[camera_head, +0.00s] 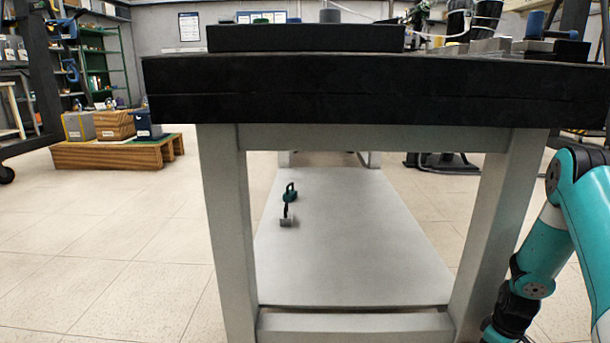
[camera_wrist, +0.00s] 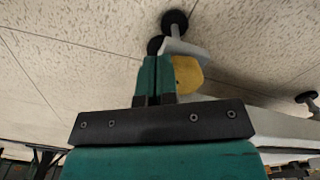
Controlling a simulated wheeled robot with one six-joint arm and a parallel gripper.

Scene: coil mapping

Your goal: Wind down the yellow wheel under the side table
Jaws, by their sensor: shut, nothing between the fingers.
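The yellow wheel (camera_wrist: 188,74) shows in the wrist view, just right of my fingers and below a pale grey bracket (camera_wrist: 185,48). My gripper (camera_wrist: 156,62) has its two teal fingers together, shut and empty. The fingers overlap the wheel's left edge in the picture; I cannot tell whether they touch it. A black round foot (camera_wrist: 175,21) stands beyond the bracket, against the floor. A smaller dark round part sits at the fingertips. In the head view, a table (camera_head: 350,100) with a black top and grey legs fills the middle. The wheel and my gripper are hidden there.
A wooden pallet (camera_head: 110,155) with boxes stands at the left. Another black foot (camera_wrist: 307,98) shows at the wrist view's right.

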